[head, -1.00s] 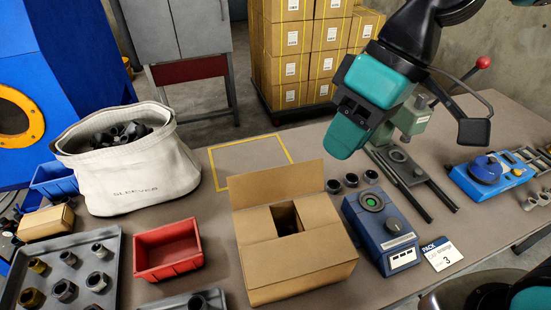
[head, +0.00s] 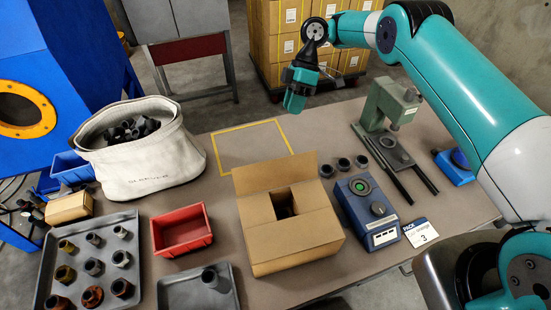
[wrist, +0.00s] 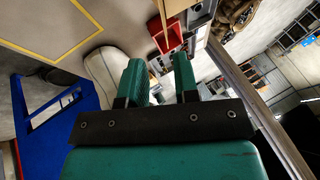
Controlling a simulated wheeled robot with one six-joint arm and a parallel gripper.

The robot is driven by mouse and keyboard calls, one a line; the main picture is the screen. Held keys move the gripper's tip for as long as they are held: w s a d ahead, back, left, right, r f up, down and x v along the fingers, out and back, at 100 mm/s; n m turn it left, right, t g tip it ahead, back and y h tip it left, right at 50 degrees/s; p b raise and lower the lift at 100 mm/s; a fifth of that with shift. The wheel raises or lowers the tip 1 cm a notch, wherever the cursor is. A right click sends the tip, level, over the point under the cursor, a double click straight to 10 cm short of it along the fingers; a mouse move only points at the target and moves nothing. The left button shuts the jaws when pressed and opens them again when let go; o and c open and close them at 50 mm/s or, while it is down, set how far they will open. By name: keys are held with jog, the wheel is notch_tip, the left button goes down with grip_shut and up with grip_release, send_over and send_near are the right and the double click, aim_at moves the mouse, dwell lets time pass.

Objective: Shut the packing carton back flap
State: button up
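The packing carton (head: 295,243) stands on the table in the head view. Its back flap (head: 275,173) stands up, leaning slightly backward. The front and side flaps lie folded in, leaving a dark gap in the middle of the top. My gripper (head: 294,106) is behind the carton, near the far edge of the table, apart from the flap. In the wrist view my gripper (wrist: 158,78) shows two fingers apart with nothing held between them. I cannot make out the back flap in the wrist view.
A blue device (head: 366,212) and several dark rings stand right of the carton. A green press (head: 390,110) is farther right. A red bin (head: 180,231) and white bag (head: 140,155) are to the left. The yellow-taped area (head: 232,150) behind the carton is clear.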

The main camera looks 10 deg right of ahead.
aim_at(275, 162)
jog(key=b+x, duration=0.7)
jog(key=x, duration=1)
jog(key=shift+s+f, duration=0.15)
jog(key=shift+f, duration=0.05)
grip_shut()
